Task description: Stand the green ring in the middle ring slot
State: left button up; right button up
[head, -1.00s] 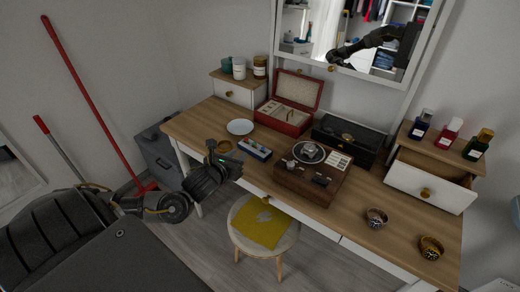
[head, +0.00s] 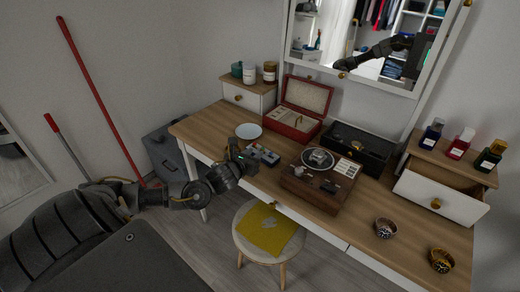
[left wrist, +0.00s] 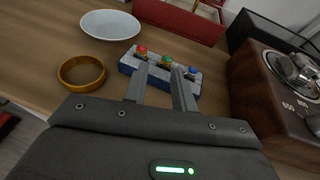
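The ring holder (left wrist: 190,84) is a small grey-blue block, in the left wrist view just beyond my fingertips. The green ring (left wrist: 166,62) shows as a green stone at the holder's middle, between a red-stoned ring (left wrist: 141,50) and a blue-stoned ring (left wrist: 192,70). Its band is too small to tell how fully it is seated. My left gripper (left wrist: 160,72) is open, its two fingers apart, pointing at the holder's middle with the green stone between and beyond the tips. In the head view the left gripper (head: 248,160) partly hides the holder (head: 266,154). My right gripper is out of view.
A stool (head: 268,232) stands below the desk's front edge.

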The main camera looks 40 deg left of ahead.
pick_arm(q)
jog(key=x, duration=0.4)
jog(key=shift+w+f+p, duration=0.2)
jog(key=shift+p, duration=0.1)
jog(key=shift+c, duration=0.5)
grip_shut()
